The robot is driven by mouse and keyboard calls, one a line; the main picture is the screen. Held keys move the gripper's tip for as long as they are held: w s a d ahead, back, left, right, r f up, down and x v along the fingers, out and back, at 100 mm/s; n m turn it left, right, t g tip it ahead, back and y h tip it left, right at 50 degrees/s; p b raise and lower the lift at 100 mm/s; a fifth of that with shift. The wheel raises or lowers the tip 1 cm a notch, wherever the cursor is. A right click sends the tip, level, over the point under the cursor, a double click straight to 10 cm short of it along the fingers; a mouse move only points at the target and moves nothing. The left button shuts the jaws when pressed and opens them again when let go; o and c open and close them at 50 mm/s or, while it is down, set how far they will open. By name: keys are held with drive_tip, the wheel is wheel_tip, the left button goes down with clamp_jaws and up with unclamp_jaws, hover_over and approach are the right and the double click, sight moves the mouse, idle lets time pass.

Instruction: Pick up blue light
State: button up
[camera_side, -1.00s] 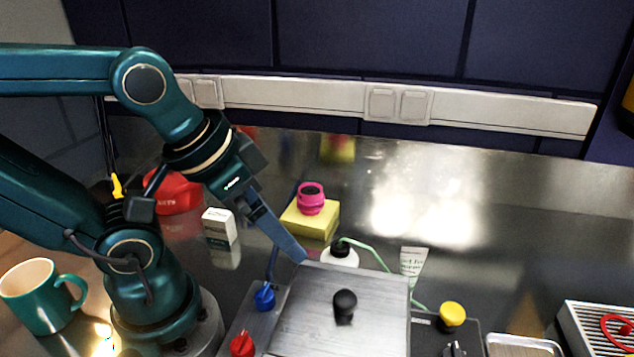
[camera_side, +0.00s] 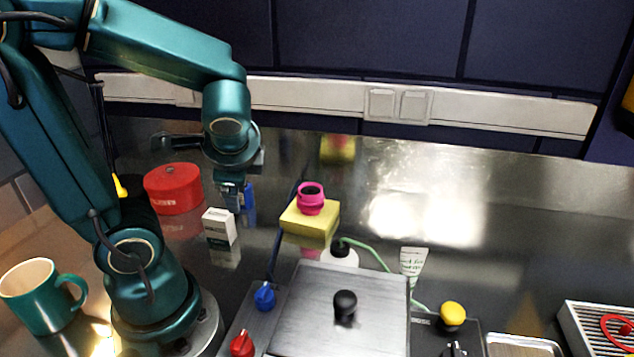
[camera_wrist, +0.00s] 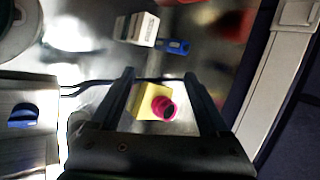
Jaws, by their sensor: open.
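The blue light (camera_wrist: 173,46) lies on the metal bench close beside a small white box (camera_wrist: 138,28) in the wrist view, beyond my fingertips. In the side view, a bright blue piece that seems to be the light (camera_side: 249,200) shows just behind the white box (camera_side: 219,227), partly hidden by my gripper (camera_side: 234,190). My gripper (camera_wrist: 158,73) is open and empty, with its fingers spread. It hangs above the bench near the box and does not appear to touch the light.
A yellow sponge (camera_side: 318,219) with a pink ring-shaped item (camera_side: 311,198) on it stands to the right. A red round tin (camera_side: 173,190) is behind left, a teal mug (camera_side: 38,297) front left. A metal plate (camera_side: 318,318) with a black knob lies in front; blue knob (camera_side: 264,296) beside it.

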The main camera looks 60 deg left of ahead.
sight(247, 190)
drive_tip(key=w+a+f+m+g+y, duration=0.1)
drive_tip(key=w+a+m+y, duration=0.1)
drive_tip(key=a+m+y, duration=0.15)
drive_tip(key=w+a+f+m+y, duration=0.1)
drive_tip(key=w+a+m+y, duration=0.1)
drive_tip(key=a+m, duration=0.25)
drive_tip(key=a+f+m, duration=0.1)
drive_tip(key=f, duration=0.1)
drive_tip(key=w+a+f+m, duration=0.1)
drive_tip(key=f+m, duration=0.1)
drive_tip(key=f, duration=0.1)
drive_tip(key=w+a+f+m, duration=0.1)
drive_tip(key=f+m, duration=0.1)
drive_tip(key=shift+a+f+y, duration=0.25)
drive_tip(key=shift+f, duration=0.1)
drive_tip(key=shift+s+f, duration=0.15)
drive_tip(key=shift+f, duration=0.1)
drive_tip(key=shift+a+f, duration=0.15)
drive_tip(key=shift+a, duration=0.1)
drive_tip(key=shift+x, duration=2.3)
clamp_jaws()
